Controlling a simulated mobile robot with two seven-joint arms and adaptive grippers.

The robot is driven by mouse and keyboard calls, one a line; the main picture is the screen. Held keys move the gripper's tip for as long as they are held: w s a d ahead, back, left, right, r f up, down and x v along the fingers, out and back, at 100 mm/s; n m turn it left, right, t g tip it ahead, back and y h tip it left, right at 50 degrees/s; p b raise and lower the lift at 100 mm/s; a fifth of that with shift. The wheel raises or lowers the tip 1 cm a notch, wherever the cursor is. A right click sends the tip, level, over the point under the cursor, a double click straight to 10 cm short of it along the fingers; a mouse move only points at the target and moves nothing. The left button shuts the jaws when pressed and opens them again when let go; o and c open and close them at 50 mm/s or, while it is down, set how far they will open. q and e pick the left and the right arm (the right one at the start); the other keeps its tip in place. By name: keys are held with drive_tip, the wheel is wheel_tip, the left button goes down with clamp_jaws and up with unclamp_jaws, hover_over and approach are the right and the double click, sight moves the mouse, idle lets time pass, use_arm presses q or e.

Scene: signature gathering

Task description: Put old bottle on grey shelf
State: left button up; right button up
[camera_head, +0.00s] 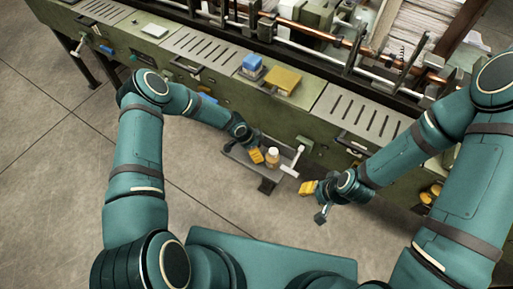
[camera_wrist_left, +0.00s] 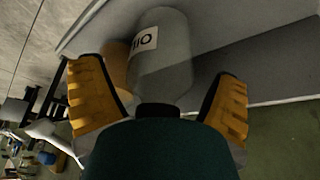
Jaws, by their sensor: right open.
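A bottle with a pale, greyish body and a white label with dark letters (camera_wrist_left: 160,60) shows in the left wrist view, between the fingers of my left gripper (camera_wrist_left: 160,100). Gaps show on both sides of it, and the fingers are open. In the head view, my left gripper (camera_head: 257,155) is beside a small tan bottle (camera_head: 272,159) at the grey shelf (camera_head: 240,155). The grey shelf surface (camera_wrist_left: 270,55) also shows behind the bottle in the left wrist view. I cannot tell exactly how the bottle rests. My right gripper (camera_head: 308,188) is open and empty, right of the shelf.
An orange-brown object (camera_wrist_left: 116,66) is partly hidden behind the bottle. A green machine bench (camera_head: 310,130) runs along the back, with a blue box (camera_head: 252,66) and a yellow box (camera_head: 284,80) on top. A white handle (camera_head: 292,160) is beside the shelf. Floor is clear at left.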

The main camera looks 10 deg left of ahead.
use_arm(q)
drive_tip(key=shift+r, duration=0.15)
drive_tip(key=shift+a+r+p, duration=0.15)
drive_tip(key=shift+r+p, duration=0.15)
drive_tip(key=shift+r, duration=0.1)
drive_tip(key=v, duration=1.1)
drive_tip(key=s+d+r+n+h, duration=0.2)
drive_tip(key=s+d+r+n, duration=0.1)
drive_tip(key=s+d+n, duration=0.65)
drive_tip(key=s+a+n+y, duration=0.1)
drive_tip(key=s+a+n, duration=0.1)
drive_tip(key=s, duration=0.2)
drive_tip(key=s+a+r+n+y, duration=0.1)
drive_tip(key=s+n, duration=0.2)
drive_tip(key=s, duration=0.2)
drive_tip(key=shift+s+a+p, duration=0.15)
drive_tip(key=shift+a+p, duration=0.25)
drive_tip(key=shift+p, duration=0.05)
drive_tip(key=shift+r+n, duration=0.1)
drive_tip(key=shift+n, duration=0.15)
